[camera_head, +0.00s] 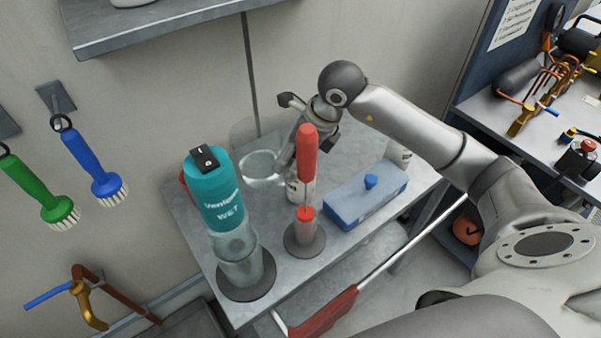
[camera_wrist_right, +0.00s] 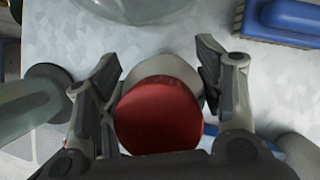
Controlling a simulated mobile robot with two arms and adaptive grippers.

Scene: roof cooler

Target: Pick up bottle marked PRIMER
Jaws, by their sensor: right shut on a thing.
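My right gripper (camera_wrist_right: 158,95) is shut on a white bottle with a round red cap (camera_wrist_right: 160,115); the wrist view looks down on the cap. In the head view the right gripper (camera_head: 307,122) hangs over the middle of the grey table. A small pale labelled bottle (camera_head: 295,190) shows partly below it, behind a red-handled tool. I cannot read PRIMER on any label. Another pale bottle (camera_head: 400,153) stands at the table's right rear, partly hidden by my arm. My left gripper is not in view.
A teal bottle (camera_head: 214,190), a clear bowl (camera_head: 262,168), the upright red-handled tool (camera_head: 307,155) and a blue block with a knob (camera_head: 365,195) crowd the grey table (camera_head: 190,220). A shelf (camera_head: 165,30) hangs above. Brushes hang on the left wall.

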